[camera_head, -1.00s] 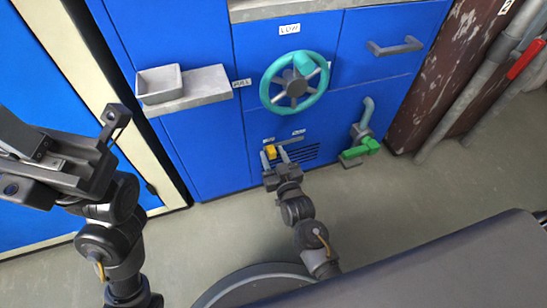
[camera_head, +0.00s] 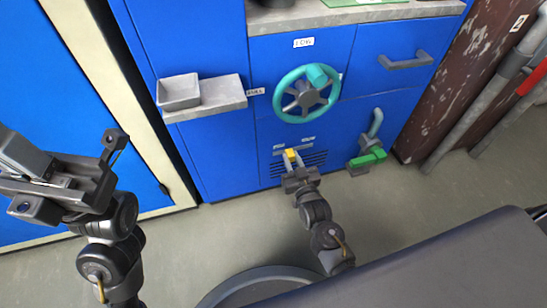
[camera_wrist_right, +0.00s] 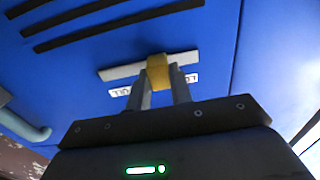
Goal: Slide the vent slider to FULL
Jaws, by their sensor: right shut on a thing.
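The vent slider's yellow knob (camera_head: 291,153) is on the blue cabinet front, low and left of the green-handled valve. In the right wrist view the knob (camera_wrist_right: 158,72) sits on a pale horizontal track (camera_wrist_right: 122,71), between its ends. Two white labels flank it; the left one (camera_wrist_right: 120,92) appears to end in "ULL", and the right one (camera_wrist_right: 191,78) is partly hidden. My right gripper (camera_head: 293,161) is shut on the knob, its fingers hiding part of it. My left gripper (camera_head: 108,150) is raised at the left, away from the cabinet; its jaw opening is unclear.
Dark vent slots (camera_wrist_right: 85,20) lie beside the slider. A grey shelf (camera_head: 225,96) with a tray (camera_head: 179,92) juts out at upper left. The floor in front is clear.

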